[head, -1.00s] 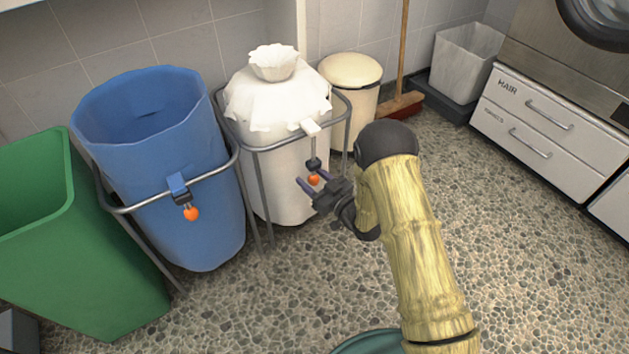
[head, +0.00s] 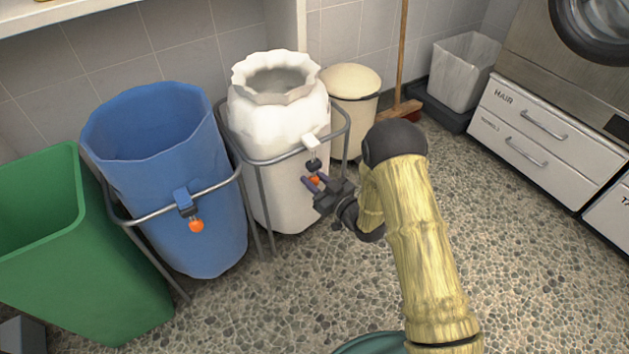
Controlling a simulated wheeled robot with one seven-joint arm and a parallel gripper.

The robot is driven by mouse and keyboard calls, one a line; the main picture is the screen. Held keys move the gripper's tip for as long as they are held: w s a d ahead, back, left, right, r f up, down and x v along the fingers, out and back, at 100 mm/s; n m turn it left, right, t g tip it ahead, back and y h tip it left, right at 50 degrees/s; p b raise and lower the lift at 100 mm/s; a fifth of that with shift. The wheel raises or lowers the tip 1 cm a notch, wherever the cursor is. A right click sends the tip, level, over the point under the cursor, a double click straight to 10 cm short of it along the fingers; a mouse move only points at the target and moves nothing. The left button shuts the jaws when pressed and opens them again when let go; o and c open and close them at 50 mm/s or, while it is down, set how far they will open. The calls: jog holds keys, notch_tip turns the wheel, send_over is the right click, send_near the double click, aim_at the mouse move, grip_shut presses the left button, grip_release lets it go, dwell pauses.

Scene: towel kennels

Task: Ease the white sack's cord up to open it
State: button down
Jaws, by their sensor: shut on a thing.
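The white sack (head: 290,185) stands in a grey metal frame (head: 262,162) against the tiled wall. Its mouth (head: 277,82) is spread open in a wavy rim, and its grey inside shows. On its front hangs a short cord from a white tab (head: 311,141), with a dark toggle (head: 313,165) and an orange bead (head: 315,180) at the end. My gripper (head: 315,183) is at the cord's lower end, shut on the orange bead, just below the dark toggle. The fingers partly hide the bead.
A blue sack (head: 165,190) in its own frame, with an orange bead on its front, stands left. A green bin (head: 90,260) is further left. A cream lidded bin (head: 352,105) and a broom (head: 400,60) stand behind right. Speckled floor is free at right.

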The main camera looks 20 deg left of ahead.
aim_at(318, 170)
notch_tip(318, 170, up, 5)
jog(key=p, duration=0.3)
jog(key=shift+w, duration=0.1)
jog(key=c, duration=1.1)
grip_release()
jog(key=shift+r, duration=0.1)
jog(key=shift+c, duration=0.2)
jog(key=shift+o, duration=0.2)
jog(key=shift+d, duration=0.1)
jog(key=p+v, duration=0.6)
jog(key=v, duration=1.1)
jog(key=shift+s, duration=0.25)
